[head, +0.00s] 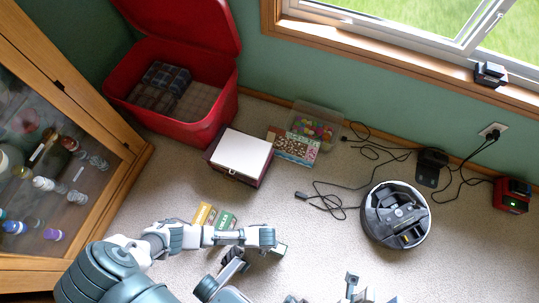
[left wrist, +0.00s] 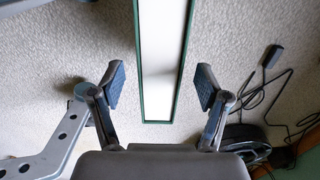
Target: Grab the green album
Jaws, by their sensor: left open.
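In the left wrist view, a long upright white strip with thin green borders, which looks like the green album (left wrist: 163,60) seen edge-on, lies between the fingers of my left gripper (left wrist: 161,84). The fingers are open, with a gap on each side of the strip, and I see no contact. In the head view my left arm reaches across the carpet, and its gripper (head: 279,248) is small and partly hidden by the arm. A green booklet (head: 226,219) and a yellow one (head: 203,214) lie behind the forearm, partly covered.
A red open chest (head: 170,118), a white-topped box (head: 240,156), a clear bin (head: 315,125) and a patterned box (head: 291,147) stand along the wall. A round robot vacuum (head: 395,215) and loose black cables lie at the right. A glass cabinet (head: 45,170) stands at the left.

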